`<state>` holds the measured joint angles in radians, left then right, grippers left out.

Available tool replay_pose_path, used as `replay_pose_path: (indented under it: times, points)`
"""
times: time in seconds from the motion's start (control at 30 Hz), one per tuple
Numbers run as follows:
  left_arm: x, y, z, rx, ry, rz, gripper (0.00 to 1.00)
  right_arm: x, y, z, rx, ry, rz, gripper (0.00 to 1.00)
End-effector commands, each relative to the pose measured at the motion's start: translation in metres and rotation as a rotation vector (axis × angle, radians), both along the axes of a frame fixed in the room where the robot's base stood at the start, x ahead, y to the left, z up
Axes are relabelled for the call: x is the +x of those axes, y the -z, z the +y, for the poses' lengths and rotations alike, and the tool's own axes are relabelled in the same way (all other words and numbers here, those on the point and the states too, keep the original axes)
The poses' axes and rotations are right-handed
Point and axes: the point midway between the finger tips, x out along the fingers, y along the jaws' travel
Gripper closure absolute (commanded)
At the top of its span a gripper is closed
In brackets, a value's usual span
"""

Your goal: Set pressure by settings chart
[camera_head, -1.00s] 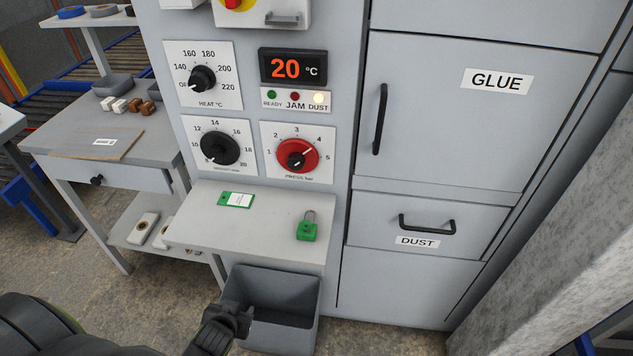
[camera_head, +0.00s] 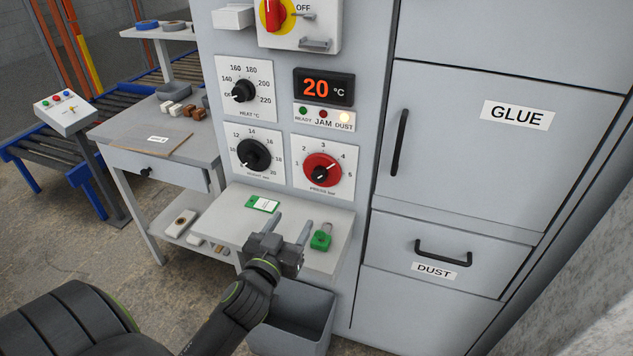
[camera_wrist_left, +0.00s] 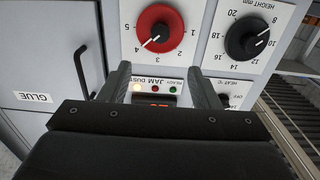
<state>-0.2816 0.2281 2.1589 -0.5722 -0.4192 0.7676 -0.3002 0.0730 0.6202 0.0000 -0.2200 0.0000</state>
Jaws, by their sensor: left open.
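The red pressure knob (camera_head: 322,170) sits on a white dial plate marked 1 to 5 on the grey machine front. Its white pointer line aims up and right, about at 4. In the left wrist view the knob (camera_wrist_left: 158,27) appears upside down, beyond the fingers. My left gripper (camera_head: 292,225) is open and empty, in front of the small shelf and below the knob, apart from it. Its two fingers also show in the left wrist view (camera_wrist_left: 158,75). My right gripper is not in view. I cannot make out a settings chart with readable values.
The shelf (camera_head: 236,222) holds a green-and-white tag (camera_head: 263,204) and a green padlock (camera_head: 321,238). The black height knob (camera_head: 253,154) and heat knob (camera_head: 243,91) are nearby. The display (camera_head: 323,87) reads 20 °C; the DUST lamp is lit. A grey bin (camera_head: 285,335) stands below.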

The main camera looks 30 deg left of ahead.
Motion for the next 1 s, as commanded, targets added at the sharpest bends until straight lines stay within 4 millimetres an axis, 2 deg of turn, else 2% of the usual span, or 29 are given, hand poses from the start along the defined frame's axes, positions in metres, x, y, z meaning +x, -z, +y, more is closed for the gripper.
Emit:
replay_pose_path:
  times: [0.6,0.8,1.0]
  points:
    - [0.117,-0.002,0.028,0.002,-0.001,0.001,0.44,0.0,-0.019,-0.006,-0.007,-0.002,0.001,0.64]
    - [0.143,-0.001,0.035,0.002,-0.002,0.003,0.44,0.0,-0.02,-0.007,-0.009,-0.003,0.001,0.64]
    - [0.154,0.0,0.037,0.001,-0.001,0.002,0.44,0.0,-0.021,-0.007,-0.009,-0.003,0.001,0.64]
